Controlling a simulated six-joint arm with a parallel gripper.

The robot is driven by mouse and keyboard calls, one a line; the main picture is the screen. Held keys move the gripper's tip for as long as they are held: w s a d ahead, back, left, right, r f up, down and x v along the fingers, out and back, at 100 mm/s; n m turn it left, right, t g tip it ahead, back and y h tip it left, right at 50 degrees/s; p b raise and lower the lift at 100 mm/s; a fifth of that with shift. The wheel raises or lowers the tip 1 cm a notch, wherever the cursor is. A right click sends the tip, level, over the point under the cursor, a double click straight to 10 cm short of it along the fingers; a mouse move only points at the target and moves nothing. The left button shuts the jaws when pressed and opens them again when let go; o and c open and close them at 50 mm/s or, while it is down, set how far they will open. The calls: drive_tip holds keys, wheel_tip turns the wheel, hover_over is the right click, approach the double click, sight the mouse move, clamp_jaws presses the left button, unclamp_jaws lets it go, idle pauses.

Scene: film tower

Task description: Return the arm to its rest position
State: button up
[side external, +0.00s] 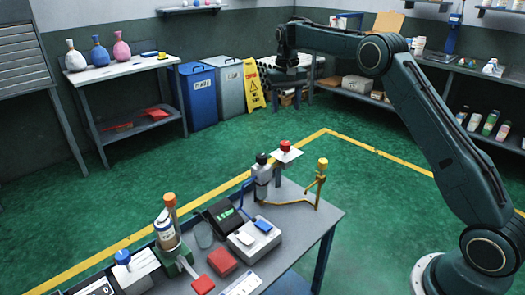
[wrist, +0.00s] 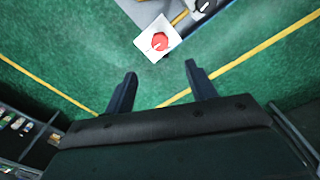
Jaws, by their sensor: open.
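My gripper (wrist: 157,88) is open and empty in the wrist view, with its two dark fingers spread over green floor. In the side view my arm is raised and stretched to the left, and my gripper (side external: 268,78) hangs in the air well above the floor, behind and above the workbench. Its fingers are small and dark there. Nothing is between the fingers. The workbench (side external: 318,222) stands below, and a white plate with a red knob (side external: 286,147) at its far corner also shows ahead of the fingers in the wrist view (wrist: 158,42).
On the bench stand a yellow stand (side external: 321,180), a grey device with a black cap (side external: 262,172), a white box (side external: 254,238) and an orange-topped bottle (side external: 166,232). Bins (side external: 198,95), a yellow floor sign (side external: 254,84) and shelving (side external: 470,80) line the walls. Open green floor lies between.

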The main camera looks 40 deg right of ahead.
drive_tip(key=s+a+r+n+t, duration=0.1)
drive_tip(key=s+a+r, duration=0.4)
drive_tip(key=s+r, duration=0.3)
drive_tip(key=s+a+r+n+t, duration=0.2)
drive_tip(key=s+a+r, duration=0.3)
drive_tip(key=s, duration=0.6)
drive_tip(key=s+a+f+n+t, duration=0.1)
drive_tip(key=s+a+f, duration=0.1)
drive_tip(key=s, duration=0.9)
drive_tip(key=s+a+f+n+t, duration=0.1)
drive_tip(key=s+a+f, duration=0.2)
drive_tip(key=s, duration=0.7)
drive_tip(key=shift+s+f+n+t, duration=0.3)
drive_tip(key=shift+s+f, duration=0.1)
